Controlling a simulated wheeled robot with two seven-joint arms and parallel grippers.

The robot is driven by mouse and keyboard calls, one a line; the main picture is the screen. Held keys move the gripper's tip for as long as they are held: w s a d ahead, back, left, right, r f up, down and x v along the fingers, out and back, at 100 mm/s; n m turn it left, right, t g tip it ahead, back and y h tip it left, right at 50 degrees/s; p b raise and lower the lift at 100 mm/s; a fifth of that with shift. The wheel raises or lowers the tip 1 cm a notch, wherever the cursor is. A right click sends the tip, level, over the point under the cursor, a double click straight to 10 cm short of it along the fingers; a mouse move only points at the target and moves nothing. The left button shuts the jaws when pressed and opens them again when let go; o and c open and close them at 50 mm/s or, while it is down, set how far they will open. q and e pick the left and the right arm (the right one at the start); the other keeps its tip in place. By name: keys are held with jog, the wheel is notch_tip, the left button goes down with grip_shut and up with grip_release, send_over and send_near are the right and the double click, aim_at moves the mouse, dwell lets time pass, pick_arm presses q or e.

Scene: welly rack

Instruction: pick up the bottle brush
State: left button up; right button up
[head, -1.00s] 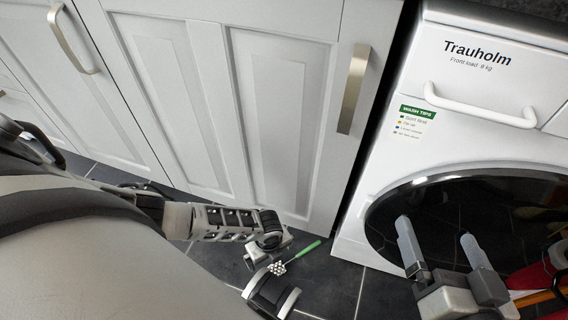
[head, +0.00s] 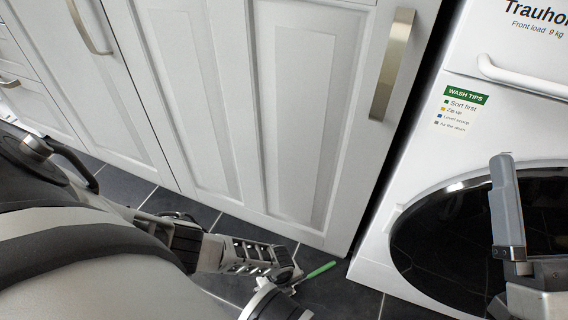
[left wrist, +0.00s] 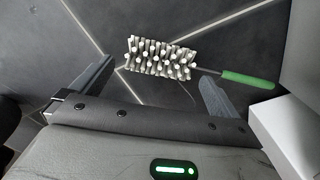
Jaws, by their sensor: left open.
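The bottle brush (left wrist: 160,57) lies on the dark tiled floor, with a white bristled head and a green handle (left wrist: 248,78) pointing right in the left wrist view. In the head view only its green handle (head: 319,271) shows clearly; my left arm hides the bristled head. My left gripper (left wrist: 156,72) is open and empty, its two fingers apart on either side of the bristled head, as seen from the wrist. I cannot tell how high the fingers are above the floor. My right gripper (head: 510,205) is in front of the washing machine door; I cannot make out its jaw gap.
White cupboard doors (head: 230,110) with metal handles stand behind the brush. The washing machine (head: 450,150) stands to the right, with a dark round door (head: 445,240). A white block-like thing (left wrist: 288,130) shows at the right of the left wrist view.

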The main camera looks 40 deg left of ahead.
pick_arm(q)
jog(key=shift+f+b, duration=0.35)
jog(key=shift+f, duration=0.5)
jog(key=c, duration=0.9)
pick_arm(e)
jog(key=r+n+y, duration=0.1)
jog(key=s+r+n+y, duration=0.1)
jog(key=n+y, duration=0.1)
jog(key=shift+s+a+n, duration=0.1)
jog(key=shift+a+n, duration=0.05)
jog(key=shift+n, duration=0.15)
pick_arm(q)
jog(key=shift+r, duration=0.1)
